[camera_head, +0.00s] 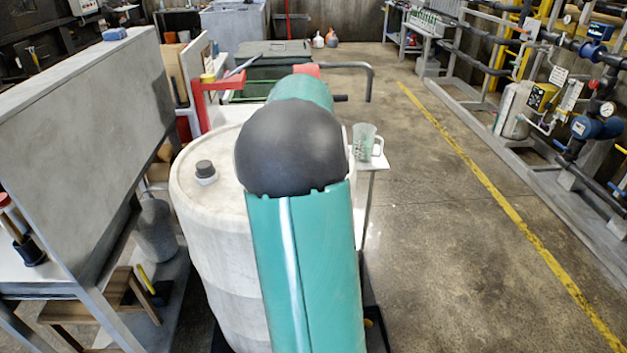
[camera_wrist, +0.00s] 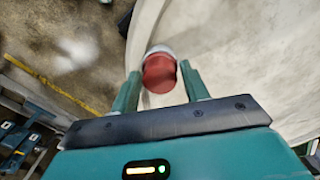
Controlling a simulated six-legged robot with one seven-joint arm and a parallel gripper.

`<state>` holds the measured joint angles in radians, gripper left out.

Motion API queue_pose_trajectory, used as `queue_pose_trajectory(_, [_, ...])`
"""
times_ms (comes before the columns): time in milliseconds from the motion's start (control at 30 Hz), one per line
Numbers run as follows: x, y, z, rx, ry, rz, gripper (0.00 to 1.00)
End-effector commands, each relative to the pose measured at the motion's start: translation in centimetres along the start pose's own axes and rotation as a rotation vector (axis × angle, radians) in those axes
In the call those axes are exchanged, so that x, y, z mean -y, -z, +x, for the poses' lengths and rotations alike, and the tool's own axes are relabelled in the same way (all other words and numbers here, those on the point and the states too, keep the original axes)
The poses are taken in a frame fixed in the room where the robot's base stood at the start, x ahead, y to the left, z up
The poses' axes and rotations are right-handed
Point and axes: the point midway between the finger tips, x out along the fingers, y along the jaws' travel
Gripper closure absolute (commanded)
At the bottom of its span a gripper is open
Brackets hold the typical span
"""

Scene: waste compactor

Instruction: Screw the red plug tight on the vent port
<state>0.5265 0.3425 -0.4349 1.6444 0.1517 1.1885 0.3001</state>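The red plug (camera_wrist: 159,77) is between the two fingertips of my gripper (camera_wrist: 160,70) in the wrist view. Both fingertips appear to touch its sides. A white collar, which looks like the vent port (camera_wrist: 160,48), shows just beyond the plug on the pale drum top (camera_wrist: 230,50). The plug lines up with it, but I cannot tell whether it is threaded or how tight it sits. In the head view the large pale drum (camera_head: 222,235) stands behind my arm. My arm hides the plug, port and gripper there.
A black cap (camera_head: 204,169) sits on the drum's left side. A grey panel (camera_head: 90,120) stands at the left. A clear jug (camera_head: 363,142) is on a small stand right of the drum. Pipework with gauges (camera_head: 597,127) lines the right; the floor between is clear.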

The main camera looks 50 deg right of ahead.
Motion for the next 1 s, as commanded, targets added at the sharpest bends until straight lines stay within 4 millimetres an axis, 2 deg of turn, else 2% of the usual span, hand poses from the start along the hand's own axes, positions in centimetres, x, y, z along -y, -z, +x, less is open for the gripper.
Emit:
queue_pose_trajectory(67, [0.00, 0.00, 0.01, 0.000, 0.000, -0.001, 0.41])
queue_pose_trajectory(567, [-0.01, 0.02, -0.05, -0.001, 0.001, -0.011, 0.44])
queue_pose_trajectory(667, [-0.04, 0.03, -0.06, -0.001, 0.001, -0.086, 0.44])
queue_pose_trajectory(900, [-0.05, 0.03, -0.07, -0.001, 0.001, -0.391, 0.44])
queue_pose_trajectory(1000, [-0.02, 0.01, -0.06, -0.001, 0.001, -0.449, 0.44])
